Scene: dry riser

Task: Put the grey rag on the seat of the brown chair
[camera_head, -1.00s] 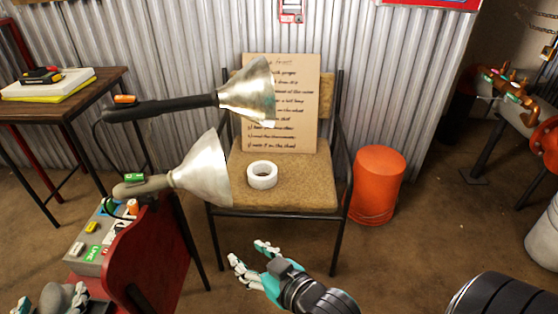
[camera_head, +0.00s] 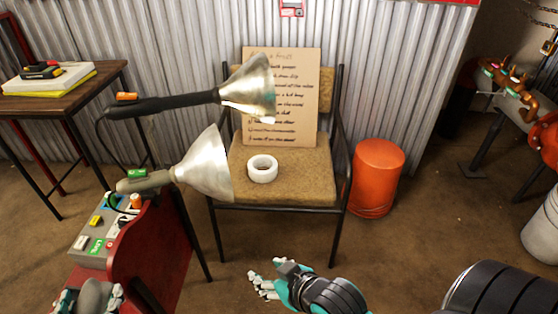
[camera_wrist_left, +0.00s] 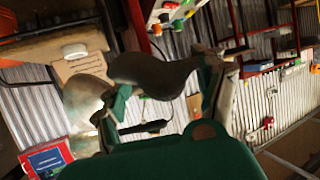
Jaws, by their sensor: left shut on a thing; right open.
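The brown chair (camera_head: 310,180) stands against the corrugated wall, its seat facing me. My left gripper (camera_head: 88,298) is at the bottom left corner, beside the red cabinet and well short of the chair. It is shut on the grey rag (camera_head: 92,292), which is partly cut off by the frame edge. In the left wrist view the rag (camera_wrist_left: 150,72) hangs bunched between the fingers. My right gripper (camera_head: 272,282) is open and empty, low in front of the chair. The chair seat also shows in the left wrist view (camera_wrist_left: 45,47), tilted.
A white tape roll (camera_head: 262,170) lies on the seat, and a handwritten cardboard sign (camera_head: 285,100) leans on the backrest. Two metal lamps (camera_head: 205,165) jut from the left before the chair. A red cabinet (camera_head: 155,245) stands left, an orange bucket (camera_head: 377,178) right. The seat's right side is clear.

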